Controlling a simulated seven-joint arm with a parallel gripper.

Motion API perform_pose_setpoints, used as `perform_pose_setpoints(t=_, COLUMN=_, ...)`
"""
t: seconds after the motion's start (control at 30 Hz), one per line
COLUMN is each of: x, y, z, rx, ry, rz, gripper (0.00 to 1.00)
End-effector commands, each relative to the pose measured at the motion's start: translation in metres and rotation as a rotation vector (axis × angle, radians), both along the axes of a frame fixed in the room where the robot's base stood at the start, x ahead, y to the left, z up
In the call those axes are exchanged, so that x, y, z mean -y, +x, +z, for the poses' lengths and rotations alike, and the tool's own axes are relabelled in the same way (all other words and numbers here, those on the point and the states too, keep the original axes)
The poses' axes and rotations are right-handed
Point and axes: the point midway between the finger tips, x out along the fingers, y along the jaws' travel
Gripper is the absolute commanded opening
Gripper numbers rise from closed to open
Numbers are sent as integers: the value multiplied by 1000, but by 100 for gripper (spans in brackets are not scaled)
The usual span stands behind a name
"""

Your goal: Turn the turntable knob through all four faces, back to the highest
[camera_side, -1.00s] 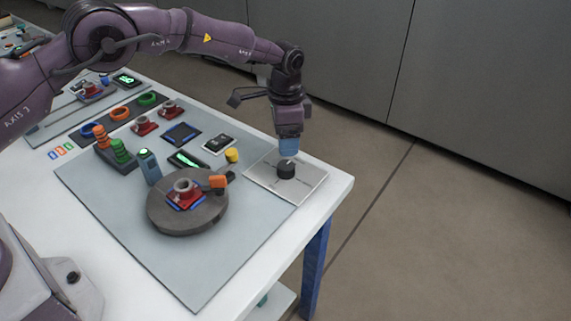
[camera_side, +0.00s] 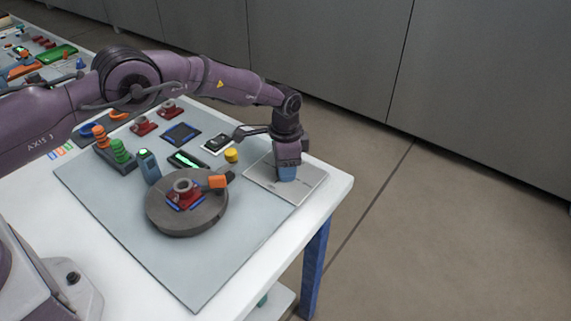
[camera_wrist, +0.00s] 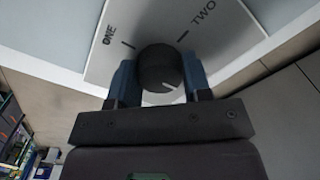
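The black round knob (camera_wrist: 160,68) stands on a pale square plate (camera_side: 305,184) near the table's right corner. In the wrist view the plate carries the words ONE and TWO with short tick marks. A white line on the knob's top points to the lower right in that view. My gripper (camera_wrist: 160,78) is down at the knob, with one blue finger on each side. Whether the fingers press on the knob or stand slightly apart cannot be told. In the side view the gripper (camera_side: 287,175) hides the knob. The plate's other labels are hidden or unreadable.
A grey turntable (camera_side: 187,222) with a red part and an orange clamp stands left of the plate. A yellow button (camera_side: 231,156) and a small dark display (camera_side: 218,145) lie nearby. The table's edge runs close right of the plate.

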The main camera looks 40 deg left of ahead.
Motion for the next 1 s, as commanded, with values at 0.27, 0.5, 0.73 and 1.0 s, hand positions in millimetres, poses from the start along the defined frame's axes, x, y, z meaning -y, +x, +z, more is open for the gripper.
perform_pose_setpoints(t=0.27, x=0, y=0, z=0, rx=0, ry=0, rz=6, gripper=21)
perform_pose_setpoints(t=0.5, x=0, y=0, z=0, rx=0, ry=0, rz=78, gripper=22)
perform_pose_setpoints(t=0.73, x=0, y=0, z=1, rx=-1, ry=-1, rz=245, gripper=22)
perform_pose_setpoints(t=1.0, x=0, y=0, z=1, rx=-1, ry=1, rz=499, gripper=22)
